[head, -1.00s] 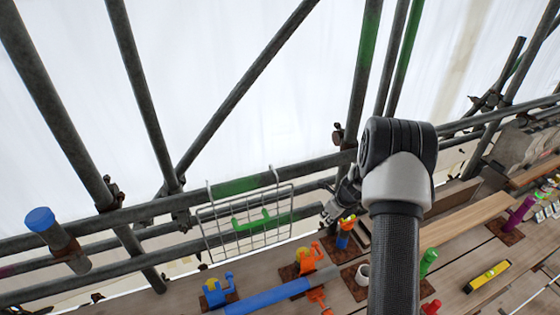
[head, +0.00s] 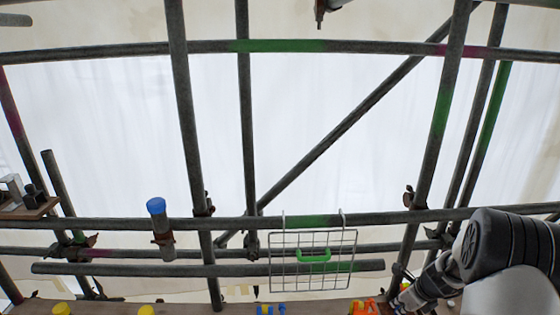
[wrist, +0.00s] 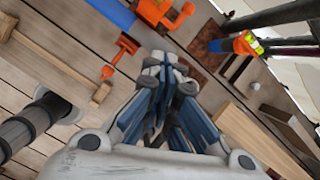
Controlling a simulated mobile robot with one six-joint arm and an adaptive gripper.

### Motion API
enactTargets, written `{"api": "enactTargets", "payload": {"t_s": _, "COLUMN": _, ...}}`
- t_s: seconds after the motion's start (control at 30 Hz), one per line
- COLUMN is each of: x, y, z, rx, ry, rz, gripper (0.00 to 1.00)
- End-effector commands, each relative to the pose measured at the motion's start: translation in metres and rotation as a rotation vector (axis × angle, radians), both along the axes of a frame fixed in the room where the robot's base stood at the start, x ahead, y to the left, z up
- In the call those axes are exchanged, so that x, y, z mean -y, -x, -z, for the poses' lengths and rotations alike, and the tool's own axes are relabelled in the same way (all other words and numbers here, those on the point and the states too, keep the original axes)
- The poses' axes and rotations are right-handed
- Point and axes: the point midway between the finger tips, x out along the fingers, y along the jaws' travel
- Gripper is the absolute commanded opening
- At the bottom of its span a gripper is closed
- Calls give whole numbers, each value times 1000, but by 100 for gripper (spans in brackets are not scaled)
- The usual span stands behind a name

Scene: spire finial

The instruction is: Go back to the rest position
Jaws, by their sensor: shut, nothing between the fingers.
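My gripper (wrist: 160,75) shows in the wrist view with its fingers together and nothing between them. It hangs over the wooden planks (wrist: 60,65). In the head view my arm is at the lower right, and the gripper end (head: 405,298) is only partly visible at the bottom edge. An orange clamp-like object (wrist: 160,14) and a smaller orange tool (wrist: 120,55) lie on the planks beyond the fingertips. No rest position is marked in view.
A blue-capped tube (head: 160,225) stands left. In the wrist view a wooden mallet-like tool (wrist: 60,65) and an orange-and-yellow object (wrist: 243,44) lie near.

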Motion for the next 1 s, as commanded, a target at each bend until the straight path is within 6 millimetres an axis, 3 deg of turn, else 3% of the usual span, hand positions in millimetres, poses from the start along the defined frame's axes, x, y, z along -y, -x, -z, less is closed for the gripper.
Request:
{"api": "enactTargets", "payload": {"t_s": 0.27, "x": -50, "y": 7, "z": -41, "rx": 56, "ry": 119, "rz": -360, "gripper": 0}}
{"api": "enactTargets", "payload": {"t_s": 0.47, "x": -107, "y": 41, "z": -76, "rx": 111, "ry": 274, "rz": -779, "gripper": 0}}
{"api": "enactTargets", "payload": {"t_s": 0.6, "x": -148, "y": 86, "z": -91, "rx": 147, "ry": 410, "rz": -1117, "gripper": 0}}
{"api": "enactTargets", "payload": {"t_s": 0.73, "x": -178, "y": 135, "z": -93, "rx": 170, "ry": 543, "rz": -1423, "gripper": 0}}
{"api": "enactTargets", "payload": {"t_s": 0.87, "x": -200, "y": 189, "z": -83, "rx": 182, "ry": 681, "rz": -1718, "gripper": 0}}
{"api": "enactTargets", "payload": {"t_s": 1.0, "x": -214, "y": 247, "z": -60, "rx": 179, "ry": 831, "rz": -2018, "gripper": 0}}
